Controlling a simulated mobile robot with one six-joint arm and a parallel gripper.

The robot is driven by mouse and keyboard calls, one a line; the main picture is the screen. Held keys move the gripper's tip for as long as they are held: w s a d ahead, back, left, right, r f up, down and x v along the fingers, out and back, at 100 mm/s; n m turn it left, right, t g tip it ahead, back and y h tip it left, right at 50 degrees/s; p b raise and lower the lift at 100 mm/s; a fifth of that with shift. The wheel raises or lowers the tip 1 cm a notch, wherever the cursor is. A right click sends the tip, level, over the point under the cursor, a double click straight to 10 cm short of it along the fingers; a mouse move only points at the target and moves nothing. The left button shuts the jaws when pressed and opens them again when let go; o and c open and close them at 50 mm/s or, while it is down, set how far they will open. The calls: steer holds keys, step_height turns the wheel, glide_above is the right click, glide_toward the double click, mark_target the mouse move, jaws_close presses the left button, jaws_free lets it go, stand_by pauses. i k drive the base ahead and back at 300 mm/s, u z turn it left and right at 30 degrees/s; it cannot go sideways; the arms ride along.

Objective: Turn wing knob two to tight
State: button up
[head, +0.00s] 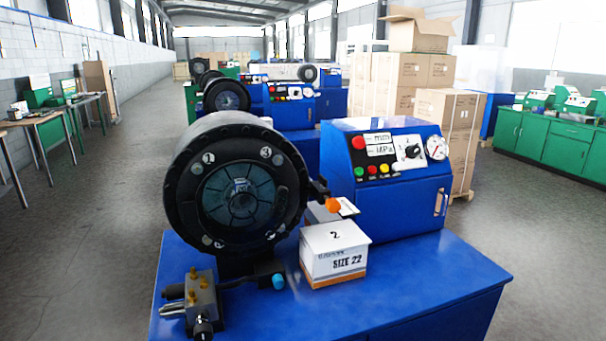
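A black round crimper head (238,190) stands on the blue machine table (420,275), left of centre. Its face carries small round fittings with white marks: a "1" at the upper left (208,157) and a "3" at the upper right (265,152). Smaller marks show at the lower left (207,240) and lower right (270,235), too small to read. I cannot tell which fitting is wing knob two, or how any knob is turned. My gripper is not in view.
A white box marked "2" and "SIZE 22" (334,262) stands right of the head. Near it are an orange knob (333,205), a cyan-tipped lever (278,281) and a valve block (200,297). A blue control box (388,200) stands behind. The table's right part is clear.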

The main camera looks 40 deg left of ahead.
mark_target(323, 181)
steer(key=u, duration=1.85)
steer(key=i, duration=0.6)
steer(key=u, duration=0.5)
